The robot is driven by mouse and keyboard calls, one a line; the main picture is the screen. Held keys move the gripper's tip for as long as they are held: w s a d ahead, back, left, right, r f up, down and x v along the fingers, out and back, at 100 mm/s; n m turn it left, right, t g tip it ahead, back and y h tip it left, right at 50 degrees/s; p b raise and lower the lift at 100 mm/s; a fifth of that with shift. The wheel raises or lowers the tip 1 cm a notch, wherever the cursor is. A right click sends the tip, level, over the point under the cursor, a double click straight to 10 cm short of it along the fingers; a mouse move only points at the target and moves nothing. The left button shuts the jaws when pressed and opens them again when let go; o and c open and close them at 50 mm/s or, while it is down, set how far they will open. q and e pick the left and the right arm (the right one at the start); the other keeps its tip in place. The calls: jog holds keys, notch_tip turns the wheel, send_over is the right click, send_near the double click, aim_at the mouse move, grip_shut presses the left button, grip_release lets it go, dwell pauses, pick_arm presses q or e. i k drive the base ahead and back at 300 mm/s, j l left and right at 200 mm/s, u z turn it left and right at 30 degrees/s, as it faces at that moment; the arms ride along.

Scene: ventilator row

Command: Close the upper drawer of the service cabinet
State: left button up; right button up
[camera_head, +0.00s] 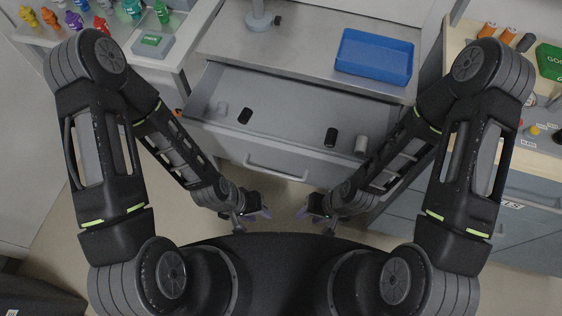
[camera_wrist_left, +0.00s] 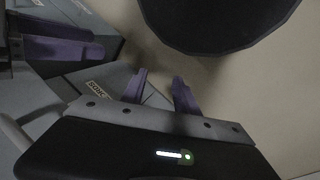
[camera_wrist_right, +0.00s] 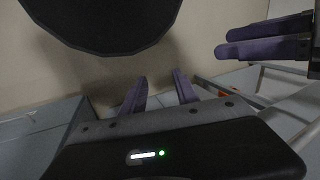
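The grey service cabinet (camera_head: 305,55) stands ahead of me in the head view. Its upper drawer (camera_head: 290,113) is pulled out, with its inside showing and a bar handle (camera_head: 277,170) on its front. Two dark items and a pale cylinder lie in the drawer. My left gripper (camera_head: 262,213) hangs low in front of the drawer, apart from it; its purple fingers (camera_wrist_left: 160,93) are spread with nothing between them. My right gripper (camera_head: 303,214) is close to the left one, also low; its fingers (camera_wrist_right: 157,92) are spread and empty.
A blue tray (camera_head: 374,57) and a grey stand (camera_head: 259,18) are on the cabinet top. A right-hand bench holds a green box (camera_head: 550,58). Floor shows beside the drawer.

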aim_at(283, 136)
jog(key=k+l, duration=0.25)
jog(key=k, duration=0.2)
jog(key=k+l+u, duration=0.1)
jog(key=k, duration=0.35)
jog(key=l, duration=0.1)
